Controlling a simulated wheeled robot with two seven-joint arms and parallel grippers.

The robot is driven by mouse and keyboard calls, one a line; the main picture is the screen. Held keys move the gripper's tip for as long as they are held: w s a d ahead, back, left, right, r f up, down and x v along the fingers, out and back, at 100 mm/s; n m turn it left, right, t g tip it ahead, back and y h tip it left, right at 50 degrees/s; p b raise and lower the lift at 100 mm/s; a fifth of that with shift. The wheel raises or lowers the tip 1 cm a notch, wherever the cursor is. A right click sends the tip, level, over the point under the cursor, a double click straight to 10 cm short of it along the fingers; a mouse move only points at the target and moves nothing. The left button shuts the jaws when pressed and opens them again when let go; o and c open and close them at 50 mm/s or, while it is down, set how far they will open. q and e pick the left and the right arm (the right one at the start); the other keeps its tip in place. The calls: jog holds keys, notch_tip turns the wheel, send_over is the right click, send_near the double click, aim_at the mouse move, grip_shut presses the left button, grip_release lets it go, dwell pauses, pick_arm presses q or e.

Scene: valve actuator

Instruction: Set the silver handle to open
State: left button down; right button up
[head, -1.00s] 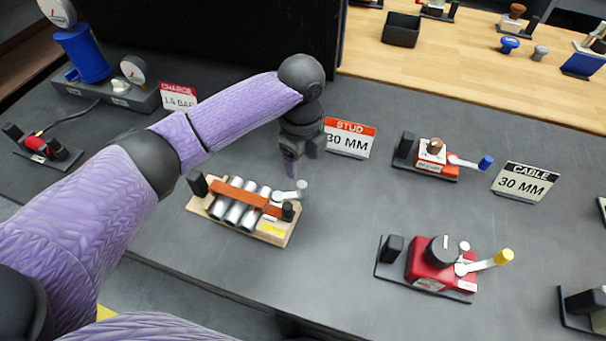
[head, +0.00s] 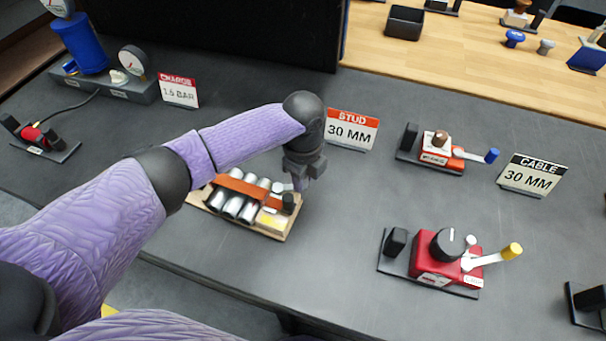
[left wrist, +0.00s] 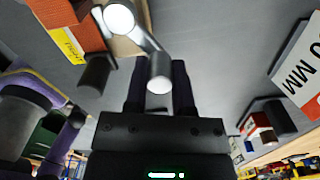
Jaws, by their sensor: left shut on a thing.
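The silver handle (left wrist: 142,40) belongs to a unit on a wooden base (head: 270,234), with several silver cylinders under an orange bar (head: 240,186). In the left wrist view, its pivot end is round and bright, and its free end lies between my two fingers. My left gripper (head: 300,184) is at the right end of this unit and is shut on the handle; it also shows in the left wrist view (left wrist: 159,88). In the head view the gripper hides most of the handle. My right gripper is not in view.
A black post (head: 288,203) stands close beside the gripper. A STUD sign (head: 351,130) is behind it. A red unit with a yellow-tipped lever (head: 512,251) and another with a blue-tipped lever (head: 492,156) stand to the right. The grey table between them is clear.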

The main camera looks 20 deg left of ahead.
pick_arm(q)
jog(key=shift+w, duration=0.1)
dwell(0.3)
jog(key=shift+w+a+r+n+p, duration=0.1)
jog(key=shift+w+n+p, duration=0.1)
jog(key=shift+n+p, duration=0.3)
jog(key=shift+w+a+r+n+p, duration=0.15)
jog(key=shift+n+p, duration=0.15)
jog(key=shift+n, duration=0.4)
jog(key=n, duration=0.1)
jog(key=n+p, duration=0.1)
jog(key=shift+w+a+f+n, duration=0.15)
jog(key=shift+w+a+n, duration=0.15)
jog(key=shift+w+a, duration=0.1)
jog(key=n, duration=0.1)
jog(key=w+a+n+p, duration=0.1)
jog(key=n, duration=0.1)
jog(key=shift+a+n, duration=0.15)
jog(key=shift+n, duration=0.15)
jog(key=shift+w+a+f+n+p, duration=0.1)
jog(key=shift+a+n+p, duration=0.3)
jog(key=shift+n, duration=0.65)
jog(key=shift+w+a+n+p, duration=0.1)
jog(key=shift+a+n+p, duration=0.3)
jog(key=shift+n, duration=0.65)
jog(key=shift+a, duration=0.2)
jog(key=shift+c, duration=2.2)
grip_release()
